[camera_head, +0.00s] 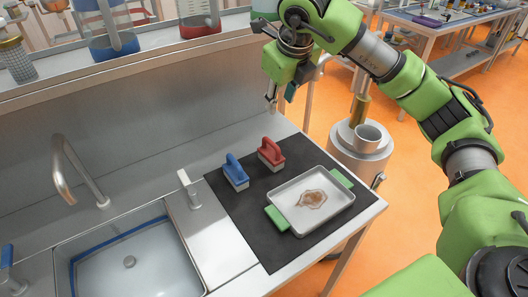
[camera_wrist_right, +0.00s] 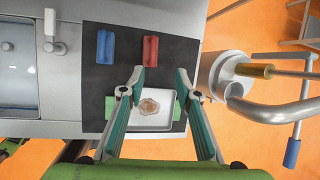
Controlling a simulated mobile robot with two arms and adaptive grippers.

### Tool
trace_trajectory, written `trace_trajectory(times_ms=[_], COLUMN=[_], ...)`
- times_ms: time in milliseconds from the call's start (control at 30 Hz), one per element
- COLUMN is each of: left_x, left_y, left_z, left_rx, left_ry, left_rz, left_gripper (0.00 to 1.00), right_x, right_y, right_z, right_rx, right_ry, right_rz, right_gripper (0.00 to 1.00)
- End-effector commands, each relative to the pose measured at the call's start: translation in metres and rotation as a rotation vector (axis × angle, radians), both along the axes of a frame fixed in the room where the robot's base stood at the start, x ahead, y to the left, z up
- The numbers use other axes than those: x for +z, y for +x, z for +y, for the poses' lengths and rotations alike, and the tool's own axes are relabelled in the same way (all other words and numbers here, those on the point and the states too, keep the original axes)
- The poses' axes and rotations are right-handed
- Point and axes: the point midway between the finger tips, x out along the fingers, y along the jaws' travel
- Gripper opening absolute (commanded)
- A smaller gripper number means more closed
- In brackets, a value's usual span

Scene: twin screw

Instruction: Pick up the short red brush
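The short red brush (camera_head: 271,153) stands on the black mat (camera_head: 237,203), with its red handle up and a pale block beneath. It also shows in the right wrist view (camera_wrist_right: 150,50), beyond my fingertips. My right gripper (camera_head: 280,97) hangs above the back edge of the counter, apart from the brush. In the right wrist view its two fingers (camera_wrist_right: 159,76) are spread with nothing between them. A blue brush (camera_head: 235,171) stands to the left of the red one.
A stained metal tray (camera_head: 283,191) with green handles lies on the mat in front of the red brush. A sink (camera_head: 140,264) and taps are at the left. A grey cylindrical vessel (camera_head: 352,150) stands beyond the counter's right edge. Glassware lines the shelf behind.

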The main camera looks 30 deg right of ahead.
Motion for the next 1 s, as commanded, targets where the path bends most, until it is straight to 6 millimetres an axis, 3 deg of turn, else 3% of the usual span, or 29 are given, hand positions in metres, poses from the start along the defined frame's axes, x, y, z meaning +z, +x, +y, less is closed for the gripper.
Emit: trace_trajectory(times_ms=[33, 500, 667, 1000], left_x=[-0.014, -0.07, -0.069, -0.056], left_y=[-0.002, -0.022, -0.017, -0.008], left_z=[0.0, 0.001, 0.001, 0.0], left_rx=[0.0, -0.001, -0.001, -0.002], left_ry=[0.0, 0.003, 0.002, -0.001], left_rz=[0.002, 0.031, 0.024, 0.01], left_gripper=[0.4, 0.4, 0.4, 0.4], right_x=[-0.014, -0.069, -0.079, -0.134], right_y=[0.0, 0.0, 0.003, 0.028], right_z=[0.0, 0.001, -0.001, -0.007], right_rx=[0.0, 0.001, 0.001, 0.0], right_ry=[0.0, 0.0, 0.001, 0.001], right_rz=[0.0, 0.0, 0.004, 0.004], right_gripper=[0.3, 0.3, 0.3, 0.3])
